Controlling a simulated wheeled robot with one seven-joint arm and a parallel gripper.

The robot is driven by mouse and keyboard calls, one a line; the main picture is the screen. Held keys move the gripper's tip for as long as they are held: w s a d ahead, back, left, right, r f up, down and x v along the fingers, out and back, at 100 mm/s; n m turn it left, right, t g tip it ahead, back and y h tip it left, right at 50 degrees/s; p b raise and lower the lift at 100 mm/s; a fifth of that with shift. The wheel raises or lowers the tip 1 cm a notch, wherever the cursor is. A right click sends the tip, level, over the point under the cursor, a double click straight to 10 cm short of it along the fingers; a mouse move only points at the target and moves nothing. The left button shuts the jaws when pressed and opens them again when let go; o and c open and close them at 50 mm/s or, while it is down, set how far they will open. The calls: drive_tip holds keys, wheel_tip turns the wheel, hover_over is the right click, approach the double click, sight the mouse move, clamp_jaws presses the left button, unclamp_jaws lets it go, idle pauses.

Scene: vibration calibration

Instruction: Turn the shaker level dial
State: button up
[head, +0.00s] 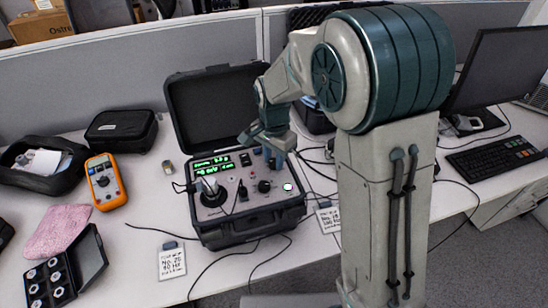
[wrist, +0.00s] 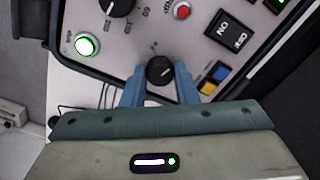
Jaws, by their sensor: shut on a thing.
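The shaker unit is an open black case (head: 205,234) with a grey control panel on the desk. In the wrist view, a small black dial (wrist: 160,70) with a pointer mark sits on the panel. My gripper (wrist: 160,84) has its blue fingers on either side of this dial, shut on it. In the head view my gripper (head: 272,150) reaches down to the panel's far right part and hides that dial. A larger black knob (wrist: 119,5) with a scale around it is close by; it also shows in the head view (head: 264,186).
A lit white-green button (wrist: 87,45), a red button (wrist: 182,11), a black switch (wrist: 230,37) and blue and yellow buttons lie around the dial. The raised lid (head: 215,105) stands behind. An orange multimeter (head: 105,183) is at left; cables cross the desk.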

sight(274, 161)
drive_tip(key=shift+m, duration=0.6)
drive_tip(key=o, duration=1)
drive_tip(key=shift+r, duration=0.1)
wheel_tip(274, 161, up, 14)
drive_tip(key=shift+f, duration=0.1)
drive_tip(key=s+d+f+n+t, duration=0.1)
drive_tip(key=s+d+n, duration=0.2)
drive_tip(key=s, duration=0.3)
drive_tip(key=s+d+f+n+t, duration=0.1)
drive_tip(key=s+d+n, duration=0.2)
drive_tip(key=s+d, duration=0.3)
drive_tip(key=s+d+f+n+t, duration=0.1)
drive_tip(key=s+d+n, duration=0.2)
drive_tip(key=s+d, duration=0.2)
drive_tip(key=shift+s+d+f, duration=0.1)
drive_tip(key=shift+s+f, duration=0.15)
drive_tip(key=shift+s, duration=0.7)
